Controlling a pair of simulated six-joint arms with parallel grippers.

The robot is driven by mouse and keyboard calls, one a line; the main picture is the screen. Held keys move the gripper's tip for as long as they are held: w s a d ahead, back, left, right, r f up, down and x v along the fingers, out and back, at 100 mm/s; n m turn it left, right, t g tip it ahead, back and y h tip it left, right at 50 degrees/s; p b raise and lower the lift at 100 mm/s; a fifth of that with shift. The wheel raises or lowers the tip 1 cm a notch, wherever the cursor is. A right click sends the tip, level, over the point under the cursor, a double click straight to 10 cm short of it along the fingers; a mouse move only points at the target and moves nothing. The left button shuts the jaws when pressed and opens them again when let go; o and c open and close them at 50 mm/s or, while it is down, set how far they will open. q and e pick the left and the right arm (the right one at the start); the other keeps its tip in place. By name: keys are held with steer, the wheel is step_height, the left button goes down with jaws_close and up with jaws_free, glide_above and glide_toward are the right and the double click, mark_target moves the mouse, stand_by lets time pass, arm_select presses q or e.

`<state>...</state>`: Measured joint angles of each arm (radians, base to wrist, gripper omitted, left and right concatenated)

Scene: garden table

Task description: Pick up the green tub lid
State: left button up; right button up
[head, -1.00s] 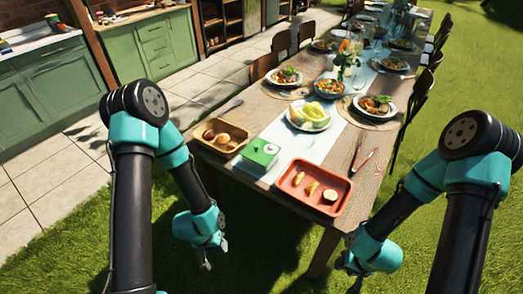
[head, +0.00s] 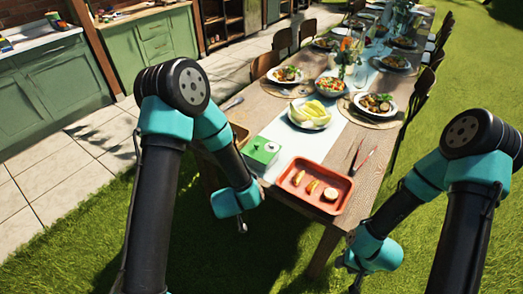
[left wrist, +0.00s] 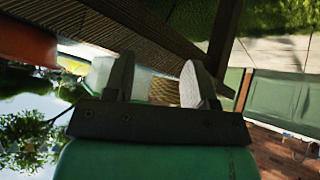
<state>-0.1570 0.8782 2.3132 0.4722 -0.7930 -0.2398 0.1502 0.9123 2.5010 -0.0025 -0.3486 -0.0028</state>
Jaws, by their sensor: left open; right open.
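The green tub lid (head: 262,150) sits on its tub near the front end of the table, between the brown tray and the orange tray, with a small white mark on top. My left gripper (head: 242,228) hangs in front of and below the table edge, apart from the lid. Its two fingers stand apart in the left wrist view (left wrist: 160,85), with nothing clearly held between them; I cannot make out the lid there. My right gripper (head: 347,272) hangs low over the grass, right of the table's front corner, mostly turned away, open and far from the lid.
The orange tray (head: 339,205) with food pieces is right of the tub. The brown tray (head: 241,131) is partly hidden behind my left arm. A plate with yellow-green food (head: 309,123) stands behind, and tongs (head: 365,160) lie at right. The table's front edge lies before my left gripper.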

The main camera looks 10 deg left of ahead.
arm_select(q)
steer(key=w+d+r+n+t+y, duration=0.1)
steer(key=w+d+r+t+y, duration=0.1)
steer(key=r, duration=0.5)
steer(key=w+d+r+n+t+y, duration=0.1)
steer(key=w+d+r+t+y, duration=0.2)
steer(key=d+r, duration=0.3)
steer(key=shift+w+r, duration=0.4)
steer(key=shift+r, duration=0.45)
glide_toward(257, 145)
steer(key=x, duration=0.5)
steer(key=shift+w+r, duration=0.2)
steer(key=shift+w, duration=0.15)
steer(key=shift+f+x, duration=0.15)
steer(key=shift+x, duration=1.15)
steer(key=shift+f+x, duration=0.1)
steer(key=shift+x, duration=1.2)
steer(key=shift+s, duration=0.2)
